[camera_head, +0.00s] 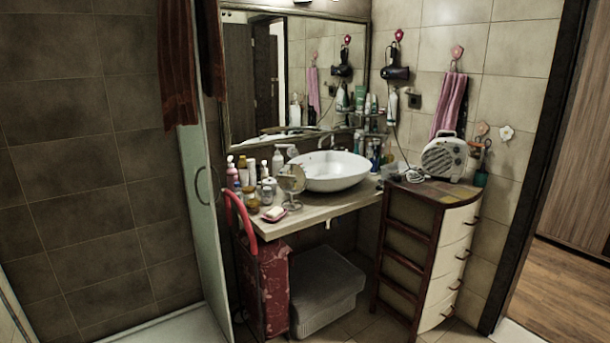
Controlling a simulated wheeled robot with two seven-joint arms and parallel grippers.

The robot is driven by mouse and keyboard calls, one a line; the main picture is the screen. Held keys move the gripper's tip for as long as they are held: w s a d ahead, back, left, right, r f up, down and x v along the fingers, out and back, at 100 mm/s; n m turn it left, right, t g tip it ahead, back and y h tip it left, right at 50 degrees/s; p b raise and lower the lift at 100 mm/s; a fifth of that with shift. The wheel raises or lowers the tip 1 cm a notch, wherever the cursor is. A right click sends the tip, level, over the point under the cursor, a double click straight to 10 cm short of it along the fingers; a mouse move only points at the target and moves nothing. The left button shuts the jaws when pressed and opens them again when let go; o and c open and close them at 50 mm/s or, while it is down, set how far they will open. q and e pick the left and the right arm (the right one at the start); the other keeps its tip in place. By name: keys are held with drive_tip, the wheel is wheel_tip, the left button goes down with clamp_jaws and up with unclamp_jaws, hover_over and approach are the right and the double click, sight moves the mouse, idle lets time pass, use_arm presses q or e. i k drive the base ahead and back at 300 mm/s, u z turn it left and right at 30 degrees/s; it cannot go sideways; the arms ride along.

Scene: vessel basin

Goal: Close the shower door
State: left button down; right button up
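The shower door (205,235) is a pale glass panel left of the washbasin counter, seen nearly edge-on. It stands open, and the tiled shower space to its left is exposed. A curved handle (203,187) sits about halfway up the panel. Dark reddish-brown towels (178,65) hang by the upper part of the door and partly cover it. The white shower tray (170,328) shows at the bottom. Neither of my grippers is in view.
A counter (325,211) with a white basin (330,170) and several bottles stands right of the door. Below are a red patterned bag (273,288) and a grey box (325,290). A drawer cabinet (445,255) stands further right, beside a doorway with wooden floor (560,290).

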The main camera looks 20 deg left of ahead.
sight(194, 150)
drive_tip(key=z, duration=0.45)
drive_tip(key=i, duration=1.4)
drive_tip(key=u, duration=0.35)
drive_tip(key=i, duration=1.45)
drive_tip(key=u, duration=1.6)
drive_tip(key=i, duration=0.45)
drive_tip(key=u, duration=0.35)
